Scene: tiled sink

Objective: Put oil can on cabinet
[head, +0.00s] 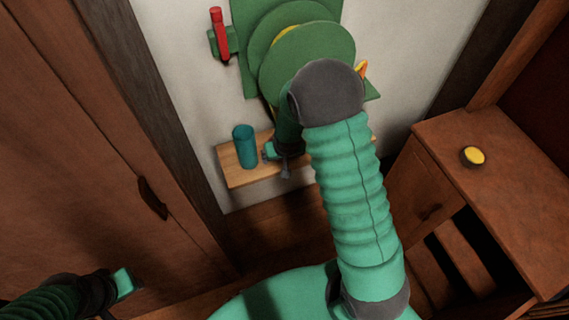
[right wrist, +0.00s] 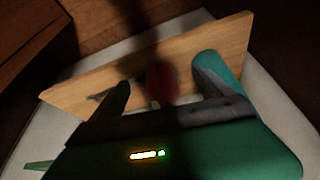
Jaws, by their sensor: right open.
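A small red object (right wrist: 160,83), dark and blurred, shows between the fingers of my right gripper (right wrist: 163,92) in the right wrist view; it may be the oil can, but I cannot tell for sure. The right gripper (head: 276,158) is open, low over the wooden shelf (head: 240,176); the red object is hidden behind my arm in the head view. I cannot tell whether the fingers touch it. The wooden cabinet (head: 510,190) stands at the right with a mostly bare top. My left gripper (head: 121,284) is at the lower left, away from the shelf; its opening is unclear.
A teal cylinder (head: 244,147) stands on the shelf just left of my right gripper. A small round yellow-topped object (head: 473,156) lies on the cabinet top. A green wall fixture with a red handle (head: 217,33) is above the shelf. A tall wooden door (head: 100,150) fills the left.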

